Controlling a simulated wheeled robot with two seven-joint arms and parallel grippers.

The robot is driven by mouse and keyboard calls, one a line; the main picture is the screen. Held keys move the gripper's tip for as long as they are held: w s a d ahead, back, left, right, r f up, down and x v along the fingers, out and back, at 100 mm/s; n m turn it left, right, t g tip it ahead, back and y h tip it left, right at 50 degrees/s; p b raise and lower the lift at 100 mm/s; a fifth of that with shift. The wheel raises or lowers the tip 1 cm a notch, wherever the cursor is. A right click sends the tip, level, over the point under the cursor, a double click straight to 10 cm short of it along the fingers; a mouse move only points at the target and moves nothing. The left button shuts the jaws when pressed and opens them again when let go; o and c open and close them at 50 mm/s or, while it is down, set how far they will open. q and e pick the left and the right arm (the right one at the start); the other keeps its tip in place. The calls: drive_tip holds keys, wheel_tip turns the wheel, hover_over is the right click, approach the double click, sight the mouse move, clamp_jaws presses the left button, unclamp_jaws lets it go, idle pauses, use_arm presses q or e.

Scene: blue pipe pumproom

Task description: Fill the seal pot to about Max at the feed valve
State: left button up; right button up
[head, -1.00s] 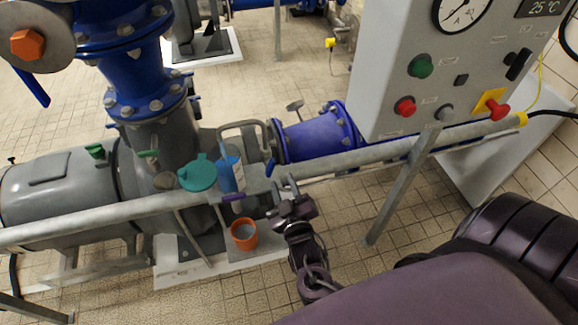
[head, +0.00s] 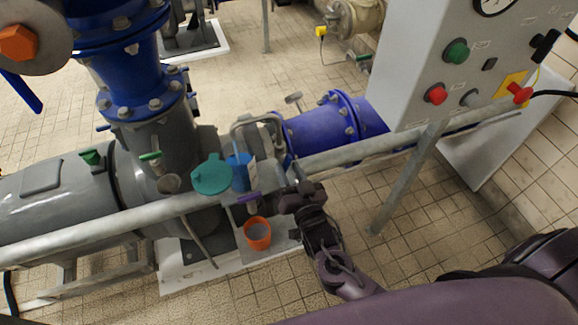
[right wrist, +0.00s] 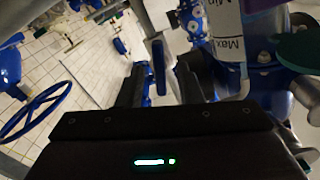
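The seal pot (head: 239,173) is a small blue vessel behind the rail in the head view. In the right wrist view its white label (right wrist: 227,38) reads Min and Max; the liquid level cannot be made out. A blue lever (right wrist: 158,62), apparently the feed valve's handle, stands between the two dark fingers of my right gripper (right wrist: 158,88), with gaps on both sides. The right gripper (head: 291,190) is open, just right of the pot in the head view. My left gripper is not in view.
A teal lid (head: 211,174) is left of the pot. A purple handle (head: 248,198) and an orange cup (head: 257,234) are below it. A grey rail (head: 350,155) crosses in front of the pump. The control box (head: 415,75) stands right; tiled floor is free below.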

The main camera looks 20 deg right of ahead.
drive_tip(key=shift+w, duration=0.45)
clamp_jaws()
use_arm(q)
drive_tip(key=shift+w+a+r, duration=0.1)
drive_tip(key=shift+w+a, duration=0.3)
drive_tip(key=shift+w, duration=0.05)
